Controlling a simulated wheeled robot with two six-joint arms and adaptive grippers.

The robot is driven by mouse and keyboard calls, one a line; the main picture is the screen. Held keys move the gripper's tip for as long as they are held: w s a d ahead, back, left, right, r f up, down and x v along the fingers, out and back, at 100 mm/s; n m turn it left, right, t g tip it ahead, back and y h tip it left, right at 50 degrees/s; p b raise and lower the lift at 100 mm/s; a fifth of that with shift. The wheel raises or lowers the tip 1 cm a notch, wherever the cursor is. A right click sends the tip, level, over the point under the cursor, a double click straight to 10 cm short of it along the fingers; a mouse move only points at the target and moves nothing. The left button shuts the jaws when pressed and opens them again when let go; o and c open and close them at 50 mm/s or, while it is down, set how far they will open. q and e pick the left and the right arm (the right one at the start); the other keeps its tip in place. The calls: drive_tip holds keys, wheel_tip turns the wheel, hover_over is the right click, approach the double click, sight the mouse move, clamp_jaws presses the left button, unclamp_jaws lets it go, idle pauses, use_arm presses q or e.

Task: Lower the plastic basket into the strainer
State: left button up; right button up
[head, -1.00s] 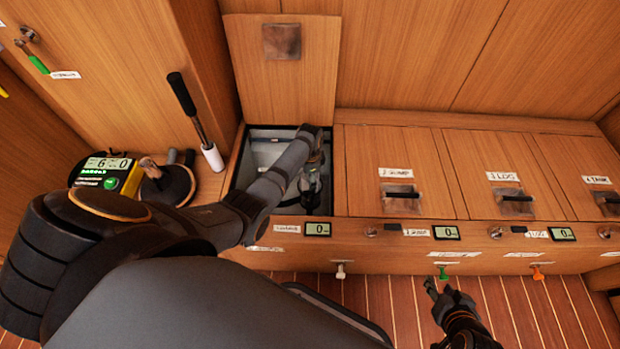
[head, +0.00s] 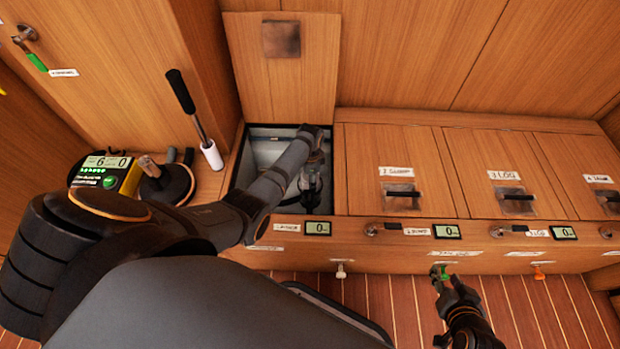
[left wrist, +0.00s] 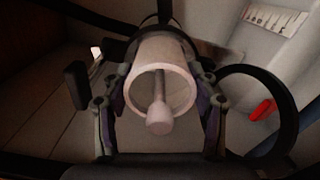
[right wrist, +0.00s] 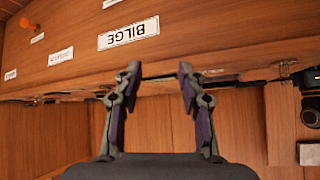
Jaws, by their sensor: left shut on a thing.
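My left gripper (head: 311,186) is down inside the open hatch compartment at the left end of the bench. In the left wrist view its fingers are closed on both sides of a pale, hollow cylinder, the plastic basket (left wrist: 165,52), with a thin central rod and a rounded knob. A dark ring shows behind the basket; I cannot tell if it is the strainer's rim or how deep the basket sits. In the head view my arm hides most of this.
The raised hatch lid (head: 280,85) leans against the back wall. A black hose (left wrist: 285,95) curves beside the basket, near a red handle (left wrist: 262,110). A pump handle (head: 188,105) and a yellow meter (head: 105,175) stand left of the hatch. Closed hatches (head: 400,160) lie right.

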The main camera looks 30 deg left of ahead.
drive_tip(key=shift+w+r+t, duration=0.4)
drive_tip(key=shift+w+r, duration=0.15)
drive_tip(key=shift+w, duration=0.1)
drive_tip(key=shift+w+d+r, duration=0.1)
drive_tip(key=shift+w+r, duration=0.1)
drive_tip(key=shift+r, duration=0.05)
drive_tip(key=shift+w+r+t+b, duration=0.3)
drive_tip(key=shift+w+r+t, duration=0.3)
drive_tip(key=shift+w+r, duration=0.25)
drive_tip(key=shift+s+r, duration=0.1)
drive_tip(key=shift+r, duration=0.15)
drive_tip(key=shift+r+p, duration=0.45)
drive_tip(key=shift+p, duration=0.2)
drive_tip(key=shift+r, duration=0.2)
idle(0.3)
idle(1.7)
drive_tip(key=shift+r+p, duration=0.5)
drive_tip(key=shift+p, duration=0.2)
